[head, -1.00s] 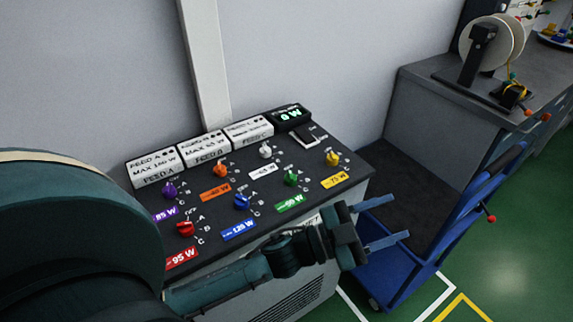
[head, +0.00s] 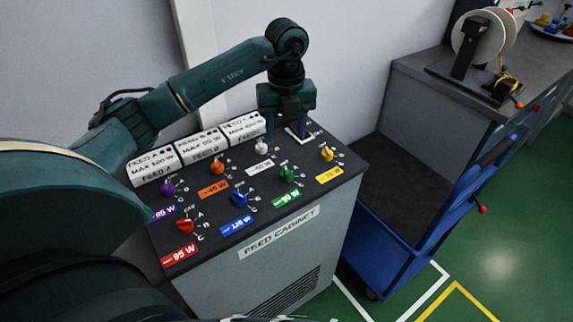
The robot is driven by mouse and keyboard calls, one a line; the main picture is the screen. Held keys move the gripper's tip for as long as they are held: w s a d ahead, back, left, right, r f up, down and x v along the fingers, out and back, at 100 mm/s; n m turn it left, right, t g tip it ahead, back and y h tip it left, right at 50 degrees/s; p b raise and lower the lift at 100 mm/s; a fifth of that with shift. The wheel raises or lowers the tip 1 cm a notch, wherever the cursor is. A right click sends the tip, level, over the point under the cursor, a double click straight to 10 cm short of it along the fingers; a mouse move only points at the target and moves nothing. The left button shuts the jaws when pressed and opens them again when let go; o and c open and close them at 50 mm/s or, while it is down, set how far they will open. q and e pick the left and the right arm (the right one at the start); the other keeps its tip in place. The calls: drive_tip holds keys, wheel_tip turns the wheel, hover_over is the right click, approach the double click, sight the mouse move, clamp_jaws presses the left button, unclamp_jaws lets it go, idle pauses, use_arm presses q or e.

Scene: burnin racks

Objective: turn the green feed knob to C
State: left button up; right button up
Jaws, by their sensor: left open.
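The green feed knob (head: 287,173) stands on the dark top of the feed cabinet (head: 279,232), right of centre, above a green wattage label (head: 293,197). Its position letters are too small to read, so I cannot tell which one it points to. My left arm reaches across the back of the cabinet from the left. My left gripper (head: 287,128) points down with open jaws over the back right of the panel, behind the green knob and apart from it. It hides the small display there. My right gripper is not in view.
Purple (head: 168,187), orange (head: 217,168), white (head: 261,146), blue (head: 239,198), red (head: 185,225) and yellow (head: 327,153) knobs surround the green one. White feed plates (head: 200,147) line the back. A blue cart (head: 385,245) stands to the right.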

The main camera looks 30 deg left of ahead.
sight(286, 171)
use_arm(q)
wheel_tip(286, 171, down, 11)
drive_tip(key=shift+d+r+p, duration=0.1)
drive_tip(key=shift+r+p, duration=0.1)
drive_tip(key=shift+p, duration=0.65)
drive_tip(key=shift+f, duration=0.4)
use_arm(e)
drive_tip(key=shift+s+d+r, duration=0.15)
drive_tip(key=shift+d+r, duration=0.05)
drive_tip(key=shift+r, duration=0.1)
use_arm(q)
drive_tip(key=c, duration=1)
drive_tip(key=shift+o, duration=0.2)
